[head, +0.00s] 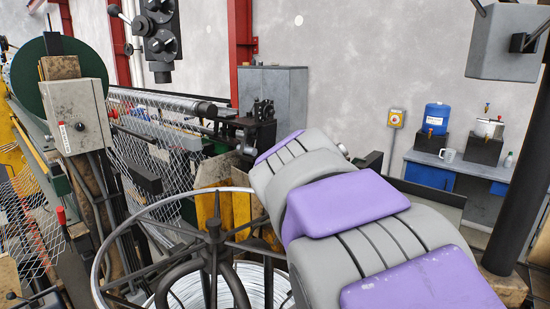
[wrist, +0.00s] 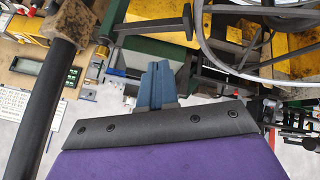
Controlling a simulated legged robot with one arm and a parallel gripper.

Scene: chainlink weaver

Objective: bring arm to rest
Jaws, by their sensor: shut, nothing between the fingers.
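My gripper (wrist: 160,68) shows in the wrist view as two blue-grey fingers pressed together, with nothing between them. In the head view my grey and purple arm fills the lower right and reaches forward and left; its gripper end is hidden behind the arm links. In the wrist view the fingers appear in front of a green machine part (wrist: 152,48); I cannot tell the gap between them.
A wire coil (head: 190,287) on a spoked stand with a round hoop (head: 97,258) is close to my arm's left. Chainlink mesh (head: 150,150) and a control box (head: 77,115) stand further left. A dark post (head: 522,165) rises at right. A blue-fronted counter (head: 432,175) stands behind.

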